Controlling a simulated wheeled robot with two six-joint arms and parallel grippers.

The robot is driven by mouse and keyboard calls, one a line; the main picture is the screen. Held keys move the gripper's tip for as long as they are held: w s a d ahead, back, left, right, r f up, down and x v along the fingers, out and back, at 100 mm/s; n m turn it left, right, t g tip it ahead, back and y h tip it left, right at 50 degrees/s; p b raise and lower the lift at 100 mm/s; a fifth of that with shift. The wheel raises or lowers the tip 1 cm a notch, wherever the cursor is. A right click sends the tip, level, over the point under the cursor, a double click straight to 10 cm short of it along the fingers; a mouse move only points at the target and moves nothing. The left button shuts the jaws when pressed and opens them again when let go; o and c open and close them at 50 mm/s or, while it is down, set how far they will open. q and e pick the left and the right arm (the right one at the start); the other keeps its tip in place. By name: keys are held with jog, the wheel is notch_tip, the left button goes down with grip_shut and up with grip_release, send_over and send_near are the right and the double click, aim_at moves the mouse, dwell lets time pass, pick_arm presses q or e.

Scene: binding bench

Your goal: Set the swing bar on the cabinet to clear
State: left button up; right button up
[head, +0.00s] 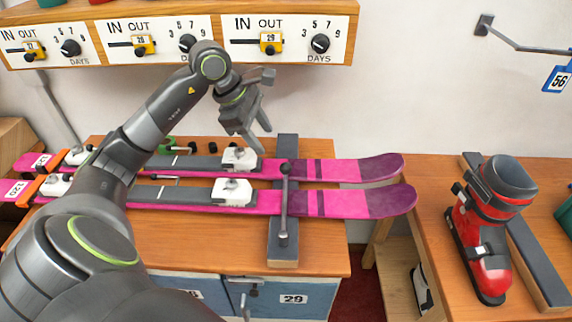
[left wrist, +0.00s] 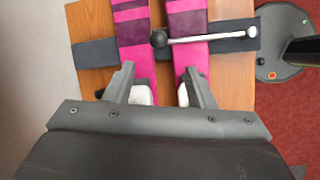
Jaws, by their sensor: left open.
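The swing bar (head: 284,203) is a grey rod with a dark knob at its far end and a pivot at its near end. It lies across the near pink ski (head: 345,204), its knob close to the far pink ski (head: 345,171). It also shows in the left wrist view (left wrist: 205,39). The cabinet (head: 325,290) has blue doors, one labelled 29, under the wooden top. My left gripper (head: 262,138) is open and empty, above the far ski's white binding and left of the knob. In the left wrist view its fingers (left wrist: 159,71) stand apart, short of the bar.
A dark padded strip (head: 285,256) runs under the skis. Panels with IN/OUT switches and day dials (head: 287,38) hang above. A red ski boot (head: 490,240) stands on the right bench. A wall arm holds a blue tag 56 (head: 558,79).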

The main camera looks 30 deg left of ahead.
aim_at(284, 164)
pick_arm(q)
jog(key=p+x, duration=0.1)
jog(key=x, duration=0.6)
jog(key=shift+w+d, duration=0.15)
jog(key=p+x, duration=0.1)
jog(key=x, duration=0.4)
jog(key=shift+w+d+f+p, duration=0.15)
jog(key=shift+f+p, duration=0.15)
jog(key=shift+f, duration=0.3)
pick_arm(e)
jog(key=shift+w+r, duration=0.45)
jog(key=shift+r, duration=0.3)
jog(key=shift+w+r, duration=0.45)
jog(key=shift+r, duration=0.25)
pick_arm(q)
jog(key=shift+c, duration=0.4)
pick_arm(e)
jog(key=shift+w, duration=0.1)
pick_arm(q)
grip_shut()
pick_arm(e)
jog(key=shift+w, duration=0.1)
